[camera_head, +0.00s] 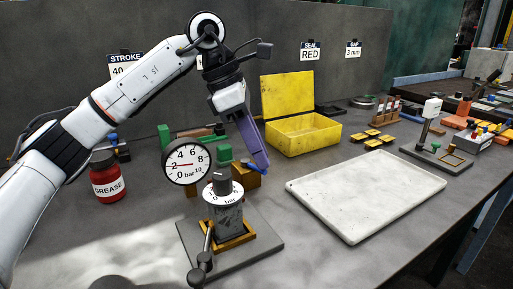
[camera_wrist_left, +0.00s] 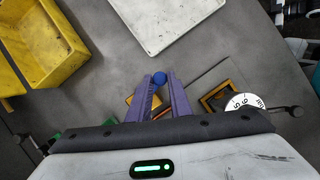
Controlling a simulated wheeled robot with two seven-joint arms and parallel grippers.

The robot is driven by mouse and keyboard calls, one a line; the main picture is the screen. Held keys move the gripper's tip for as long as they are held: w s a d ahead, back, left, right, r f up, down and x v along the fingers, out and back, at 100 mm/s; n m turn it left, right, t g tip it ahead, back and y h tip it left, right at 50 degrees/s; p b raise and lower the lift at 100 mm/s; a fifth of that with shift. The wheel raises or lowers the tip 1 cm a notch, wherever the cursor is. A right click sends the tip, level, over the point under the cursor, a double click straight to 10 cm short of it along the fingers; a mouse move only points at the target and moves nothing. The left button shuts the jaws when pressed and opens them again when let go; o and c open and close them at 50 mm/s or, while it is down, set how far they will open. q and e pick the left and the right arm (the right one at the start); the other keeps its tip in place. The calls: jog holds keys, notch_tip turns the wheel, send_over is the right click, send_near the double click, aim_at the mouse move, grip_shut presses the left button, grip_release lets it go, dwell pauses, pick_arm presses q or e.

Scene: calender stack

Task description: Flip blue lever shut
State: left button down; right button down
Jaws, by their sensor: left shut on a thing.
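The blue lever (camera_head: 257,169) is at the tips of my left gripper (camera_head: 263,163), just right of the gauge block. Its round blue end (camera_wrist_left: 159,77) shows between the two purple fingertips in the left wrist view. The fingers are shut on it from both sides. Below it is a brass-coloured block (camera_head: 246,178), partly hidden by the gauge assembly. The fingers hide most of the lever's length, so its exact angle cannot be told. My right gripper is not in view.
A pressure gauge (camera_head: 187,161) and a dial block (camera_head: 224,212) on a grey plate stand close by. A white tray (camera_head: 366,228) lies right, an open yellow box (camera_head: 300,134) behind. A red grease jar (camera_head: 108,184) stands left. Grey table is clear between plate and tray.

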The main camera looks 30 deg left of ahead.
pick_arm(q)
jog(key=shift+w+d+r+n+t+p, duration=0.15)
jog(key=shift+w+n+t+p, duration=0.2)
jog(key=shift+n, duration=0.45)
jog(key=shift+w+n+y+p, duration=0.3)
jog(key=shift+n+y+p, duration=0.15)
jog(key=shift+n, duration=0.45)
jog(key=shift+w+a+n+t+y+p, duration=0.25)
jog(key=shift+w+n+y+p, duration=0.4)
jog(key=shift+n, duration=1.2)
jog(key=shift+w+a+n+t+y+p, duration=0.35)
jog(key=shift+w+n+y, duration=0.4)
jog(key=shift+n, duration=1.15)
jog(key=shift+w+a+n+t+y+p, duration=0.2)
jog(key=shift+w+n+y+p, duration=0.5)
jog(key=shift+n, duration=1.15)
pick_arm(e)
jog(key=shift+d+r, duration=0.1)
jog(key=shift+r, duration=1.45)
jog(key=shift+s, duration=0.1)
pick_arm(q)
jog(key=c, duration=1.6)
grip_release()
